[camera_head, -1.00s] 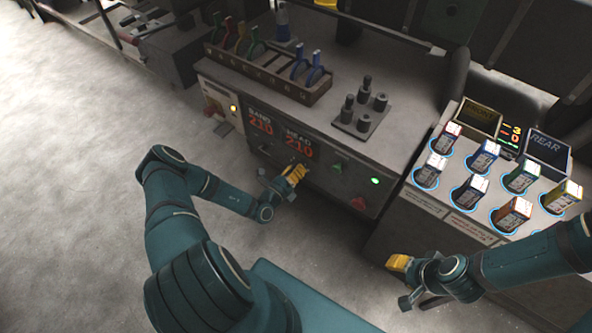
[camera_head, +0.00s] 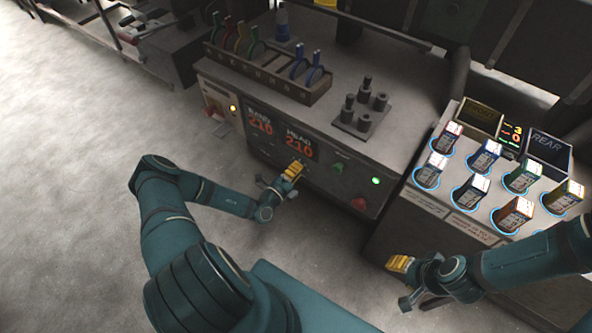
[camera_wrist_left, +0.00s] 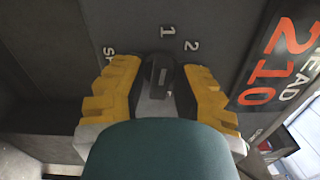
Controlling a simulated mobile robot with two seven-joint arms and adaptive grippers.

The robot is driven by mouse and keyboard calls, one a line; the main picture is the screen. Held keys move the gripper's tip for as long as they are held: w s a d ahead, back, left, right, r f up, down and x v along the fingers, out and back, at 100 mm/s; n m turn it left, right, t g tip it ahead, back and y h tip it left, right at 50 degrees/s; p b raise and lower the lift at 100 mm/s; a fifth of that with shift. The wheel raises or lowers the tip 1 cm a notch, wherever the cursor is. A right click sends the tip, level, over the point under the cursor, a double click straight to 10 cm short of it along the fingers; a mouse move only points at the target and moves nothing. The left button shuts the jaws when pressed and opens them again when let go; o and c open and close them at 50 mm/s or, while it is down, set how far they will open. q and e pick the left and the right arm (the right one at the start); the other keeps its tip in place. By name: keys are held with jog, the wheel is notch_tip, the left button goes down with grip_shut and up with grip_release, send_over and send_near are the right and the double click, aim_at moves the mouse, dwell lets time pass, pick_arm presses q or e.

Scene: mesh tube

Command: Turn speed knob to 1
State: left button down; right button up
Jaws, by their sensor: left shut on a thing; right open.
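The speed knob (camera_wrist_left: 158,75) is dark, with a lighter bar on its face, in the left wrist view. Around it on the dark panel are the marks "SP", "1" and "2"; the "SP" word is partly cut off by a finger. My left gripper (camera_wrist_left: 158,92) has its yellow fingers closed on either side of the knob. In the head view my left gripper (camera_head: 294,170) is at the front panel, just below the HEAD display (camera_head: 299,146), and hides the knob. My right gripper (camera_head: 400,264) is open and empty, in front of the right-hand cabinet.
The BAND display (camera_head: 260,121) is left of the HEAD display; both read 210. A green button (camera_head: 337,168), a lit green lamp (camera_head: 375,181) and a red button (camera_head: 358,204) are to the right. Boxes stand in lit rings on the right cabinet (camera_head: 400,215). The floor at left is clear.

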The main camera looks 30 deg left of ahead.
pick_arm(q)
jog(key=shift+w+d+r, duration=0.1)
jog(key=shift+d, duration=0.05)
jog(key=c, duration=0.9)
grip_release()
jog(key=shift+c, duration=0.2)
jog(key=shift+s, duration=0.35)
jog(key=s+a, duration=0.1)
jog(key=s, duration=1)
jog(key=shift+s, duration=0.1)
